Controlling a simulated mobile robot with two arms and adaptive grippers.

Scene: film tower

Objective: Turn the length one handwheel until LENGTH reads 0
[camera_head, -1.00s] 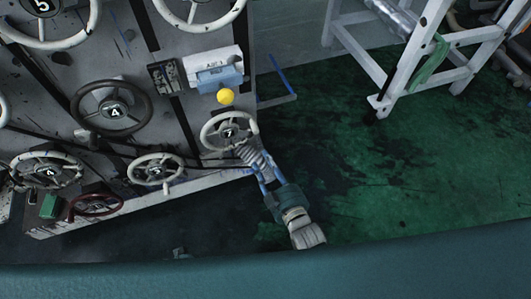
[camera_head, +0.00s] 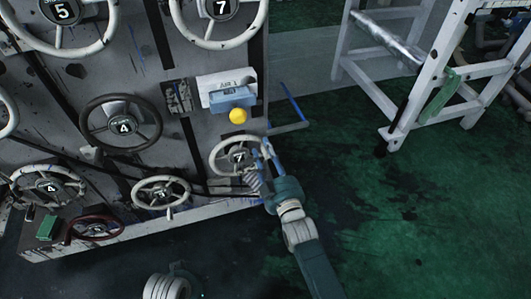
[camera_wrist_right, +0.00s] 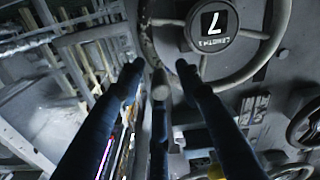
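The length one handwheel (camera_head: 214,158) is a small pale wheel low on the right of the grey panel. Its hub (camera_head: 239,156) shows a white 7 on black. In the right wrist view the wheel's rim (camera_wrist_right: 235,82) fills the top, and its hub (camera_wrist_right: 212,24) reads LENGTH 1 and 7, upside down. My right gripper (camera_head: 264,153) has its blue fingers at the wheel's right side. In the wrist view my right gripper (camera_wrist_right: 160,67) has its dark fingertips apart, close to the rim; contact cannot be told. A grey-tipped post stands between them. My left gripper is out of view.
A yellow knob (camera_head: 238,116) and a blue-and-white box (camera_head: 230,95) sit just above the wheel. Green floor (camera_head: 400,220) is open to the right, below a white frame (camera_head: 425,75).

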